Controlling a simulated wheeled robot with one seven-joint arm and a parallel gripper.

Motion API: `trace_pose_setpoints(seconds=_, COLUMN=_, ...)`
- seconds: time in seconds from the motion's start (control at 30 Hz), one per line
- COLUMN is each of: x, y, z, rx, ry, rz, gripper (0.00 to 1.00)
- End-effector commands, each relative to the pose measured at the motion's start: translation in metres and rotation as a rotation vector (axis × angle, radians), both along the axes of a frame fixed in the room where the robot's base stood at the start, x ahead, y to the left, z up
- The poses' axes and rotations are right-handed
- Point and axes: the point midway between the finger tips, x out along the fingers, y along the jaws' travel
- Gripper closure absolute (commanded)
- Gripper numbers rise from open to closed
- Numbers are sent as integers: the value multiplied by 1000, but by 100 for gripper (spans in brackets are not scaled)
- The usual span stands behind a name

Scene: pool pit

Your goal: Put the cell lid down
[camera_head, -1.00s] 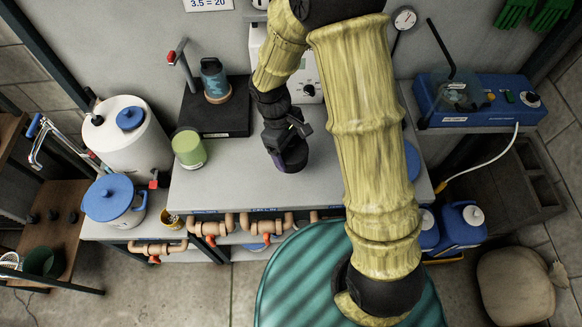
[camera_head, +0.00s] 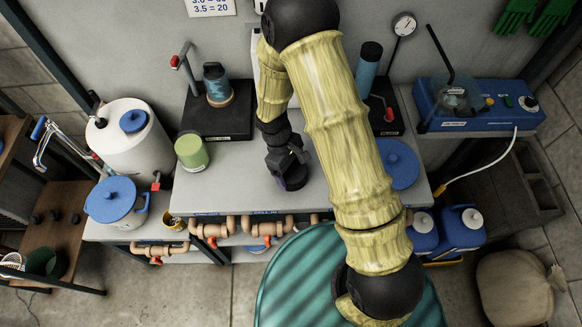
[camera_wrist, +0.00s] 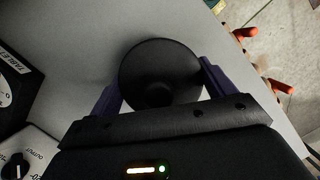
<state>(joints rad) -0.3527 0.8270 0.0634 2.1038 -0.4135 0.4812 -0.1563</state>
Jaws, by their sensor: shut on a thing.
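The cell lid (camera_wrist: 158,62) is a round black disc with a dark knob at its centre, seen in the wrist view. My gripper (camera_wrist: 162,82) is shut on it, with a purple finger on either side. In the head view my gripper (camera_head: 289,172) is low over the front middle of the grey bench (camera_head: 235,188), and the lid is mostly hidden by it. I cannot tell whether the lid touches the bench top.
A green jar (camera_head: 192,152) stands to the left. A black stand with a blue cylinder (camera_head: 217,84) is behind it. A round blue lid (camera_head: 399,164) lies to the right. Pipes with orange valves (camera_head: 240,227) run along the front edge. Bench top around my gripper is clear.

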Motion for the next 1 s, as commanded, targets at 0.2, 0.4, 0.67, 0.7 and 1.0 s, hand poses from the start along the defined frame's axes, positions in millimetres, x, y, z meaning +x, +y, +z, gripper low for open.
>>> trace_pose_setpoints(seconds=0.2, x=1, y=0, z=-1, rx=1, ry=-2, rz=-1, gripper=41)
trace_pose_setpoints(seconds=0.4, x=1, y=0, z=-3, rx=0, ry=-1, rz=-2, gripper=8)
trace_pose_setpoints(seconds=0.67, x=1, y=-1, z=-2, rx=0, ry=-1, rz=-2, gripper=0)
trace_pose_setpoints(seconds=0.7, x=1, y=-1, z=-2, rx=0, ry=-1, rz=-2, gripper=0)
trace_pose_setpoints(seconds=1.0, x=5, y=5, z=23, rx=3, ry=-6, rz=-3, gripper=0)
